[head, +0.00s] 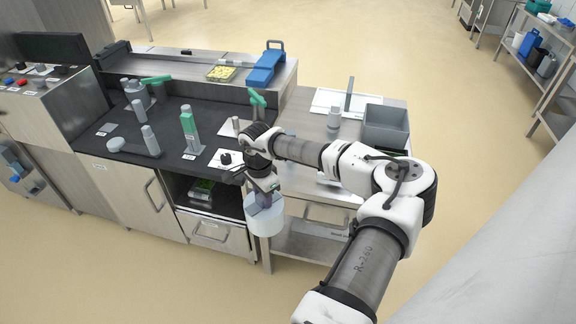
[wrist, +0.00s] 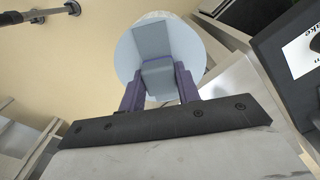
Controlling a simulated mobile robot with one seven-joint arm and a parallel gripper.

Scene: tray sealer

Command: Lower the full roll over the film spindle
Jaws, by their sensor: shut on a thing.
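My gripper (head: 264,192) is shut on the full roll (head: 265,220), a pale, wide cylinder hanging below it in front of the workbench's right end. In the wrist view, the purple fingers (wrist: 159,78) pinch a blue-grey piece at the middle of the roll (wrist: 134,52). The roll is held in the air, clear of any post. Several upright posts stand in the head view: a grey post (head: 150,140) by a round base, a green-topped grey column (head: 189,130), and a thin grey post (head: 349,95) on a white plate. I cannot tell which is the film spindle.
The black worktop (head: 120,165) holds a green-handled clamp and small labels. A blue device (head: 266,68) and a tray of yellow pieces (head: 221,73) stand behind. A grey bin (head: 385,124) sits on the right table. Floor in front of the workbench is clear.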

